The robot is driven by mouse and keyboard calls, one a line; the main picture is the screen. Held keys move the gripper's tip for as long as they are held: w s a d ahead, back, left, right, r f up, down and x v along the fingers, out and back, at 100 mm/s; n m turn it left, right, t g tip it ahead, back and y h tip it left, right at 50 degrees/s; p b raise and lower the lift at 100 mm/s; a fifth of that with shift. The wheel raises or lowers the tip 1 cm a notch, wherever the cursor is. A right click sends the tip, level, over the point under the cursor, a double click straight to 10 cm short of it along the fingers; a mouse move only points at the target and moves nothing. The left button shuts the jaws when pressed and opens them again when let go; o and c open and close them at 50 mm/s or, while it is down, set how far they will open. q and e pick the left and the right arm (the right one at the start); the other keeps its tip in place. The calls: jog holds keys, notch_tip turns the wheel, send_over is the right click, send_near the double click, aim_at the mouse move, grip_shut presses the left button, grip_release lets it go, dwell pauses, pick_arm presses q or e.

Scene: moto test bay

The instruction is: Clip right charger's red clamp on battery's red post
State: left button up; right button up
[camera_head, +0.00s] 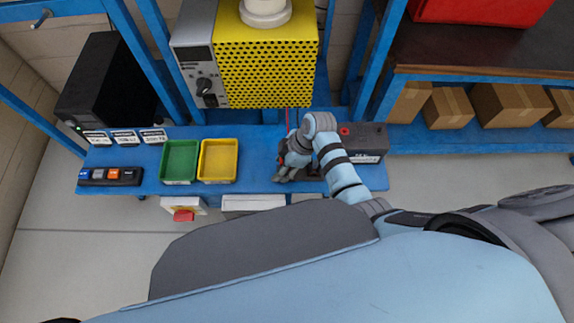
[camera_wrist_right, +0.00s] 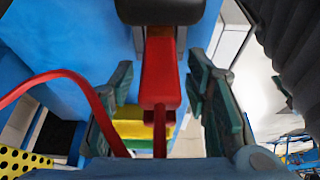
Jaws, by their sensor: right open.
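The red clamp (camera_wrist_right: 160,75) lies between the two fingers of my right gripper (camera_wrist_right: 160,95) in the right wrist view. The fingers stand apart, with a gap on both sides of the clamp. A red cable (camera_wrist_right: 50,78) curves in from the left. In the head view my right gripper (camera_head: 284,172) is low over the blue bench, left of the dark battery (camera_head: 368,140). The battery's red post (camera_head: 344,131) shows on its top left. My arm covers part of the battery's left side, and the clamp is mostly hidden there. My left gripper is not in view.
A green tray (camera_head: 180,182) and a yellow tray (camera_head: 217,181) sit left of the gripper on the blue bench (camera_head: 255,180). A yellow perforated unit (camera_head: 265,65) stands behind. A dark block (camera_wrist_right: 167,10) adjoins the clamp.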

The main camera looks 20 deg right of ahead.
grip_shut()
jog(key=shift+r, duration=0.15)
notch_tip(320, 180, up, 10)
jog(key=shift+f+p, duration=0.1)
jog(key=shift+p, duration=0.9)
